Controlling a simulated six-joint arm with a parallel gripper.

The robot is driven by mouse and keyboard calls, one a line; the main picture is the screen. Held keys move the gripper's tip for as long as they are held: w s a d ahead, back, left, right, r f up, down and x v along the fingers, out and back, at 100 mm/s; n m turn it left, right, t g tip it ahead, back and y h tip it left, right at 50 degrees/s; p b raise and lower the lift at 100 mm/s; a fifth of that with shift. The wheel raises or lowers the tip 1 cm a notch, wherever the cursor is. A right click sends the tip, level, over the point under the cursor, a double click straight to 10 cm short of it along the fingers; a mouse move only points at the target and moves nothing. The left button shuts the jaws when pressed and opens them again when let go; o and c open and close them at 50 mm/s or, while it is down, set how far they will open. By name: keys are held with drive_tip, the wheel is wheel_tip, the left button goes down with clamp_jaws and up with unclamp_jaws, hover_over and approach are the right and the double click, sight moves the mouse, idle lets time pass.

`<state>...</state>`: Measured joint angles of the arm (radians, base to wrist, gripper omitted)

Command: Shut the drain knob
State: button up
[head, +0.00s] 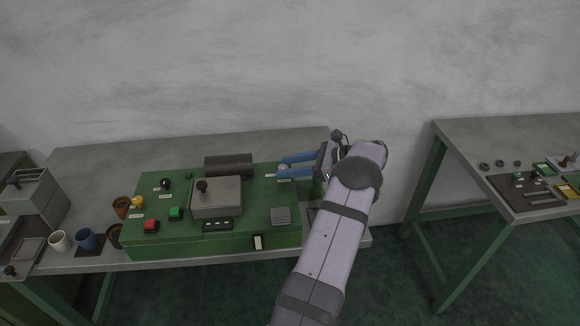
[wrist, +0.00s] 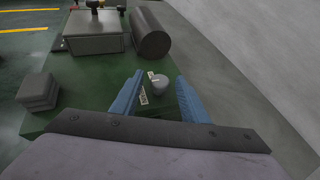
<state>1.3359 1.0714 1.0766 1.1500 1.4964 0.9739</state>
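A short round grey knob (wrist: 160,88) stands on the right end of the green machine top (head: 255,197), with small white labels beside it that are too small to read. I take it for the drain knob. My gripper (head: 281,168) is over that end of the machine, with its two blue fingers apart. In the wrist view my gripper (wrist: 160,75) has one finger on each side of the knob, with gaps showing on both sides. I cannot tell how high the fingertips are above the machine.
On the machine are a grey box (head: 216,197) with a black knob, a dark cylinder (head: 228,165), a red button (head: 151,225), a green button (head: 176,213) and a ribbed grey block (head: 281,215). Cups, including a blue mug (head: 86,239), stand left. The wall is close behind.

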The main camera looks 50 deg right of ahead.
drive_tip(key=shift+s, duration=0.1)
drive_tip(key=b+v, duration=0.2)
drive_tip(key=v, duration=0.3)
drive_tip(key=shift+s+d, duration=0.25)
drive_tip(key=shift+s, duration=0.05)
drive_tip(key=shift+v, duration=0.75)
drive_tip(key=shift+r, duration=0.15)
